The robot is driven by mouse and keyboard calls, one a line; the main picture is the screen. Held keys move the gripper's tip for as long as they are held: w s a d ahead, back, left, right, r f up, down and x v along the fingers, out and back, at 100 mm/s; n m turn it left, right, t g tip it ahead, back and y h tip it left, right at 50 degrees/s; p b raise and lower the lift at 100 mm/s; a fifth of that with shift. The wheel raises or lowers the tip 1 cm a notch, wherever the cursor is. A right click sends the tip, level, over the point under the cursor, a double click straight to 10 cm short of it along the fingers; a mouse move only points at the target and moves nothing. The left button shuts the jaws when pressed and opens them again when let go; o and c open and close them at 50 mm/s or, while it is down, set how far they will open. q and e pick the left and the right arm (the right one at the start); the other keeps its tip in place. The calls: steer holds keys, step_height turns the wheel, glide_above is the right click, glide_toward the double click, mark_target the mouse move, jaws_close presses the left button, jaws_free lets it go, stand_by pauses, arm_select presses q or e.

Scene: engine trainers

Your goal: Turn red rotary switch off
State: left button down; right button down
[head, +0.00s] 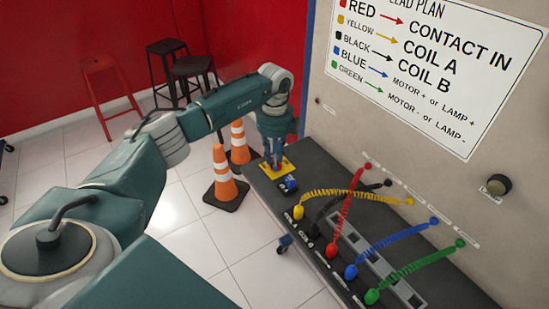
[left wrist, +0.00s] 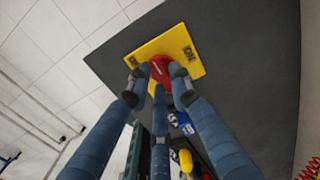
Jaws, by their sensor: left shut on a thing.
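The red rotary switch (left wrist: 159,70) sits on a yellow square plate (left wrist: 150,50) at the far end of the dark bench top. In the head view the left gripper (head: 273,165) stands over the yellow plate (head: 289,171) and hides most of the knob. My right gripper is in neither view.
A small blue item (head: 288,185) lies beside the plate. Coiled yellow (head: 350,194), red (head: 346,215), blue (head: 395,238) and green (head: 415,266) leads span the bench (head: 262,190). Orange cones (head: 223,180) stand on the floor left of it. A wall sign hangs above.

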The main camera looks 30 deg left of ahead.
arm_select(q)
steer(key=shift+r, duration=0.1)
steer(key=c, duration=1.5)
jaws_free()
steer(key=shift+c, duration=0.2)
steer(key=shift+r, duration=0.2)
step_height(320, 180, up, 12)
steer(key=shift+f, duration=0.25)
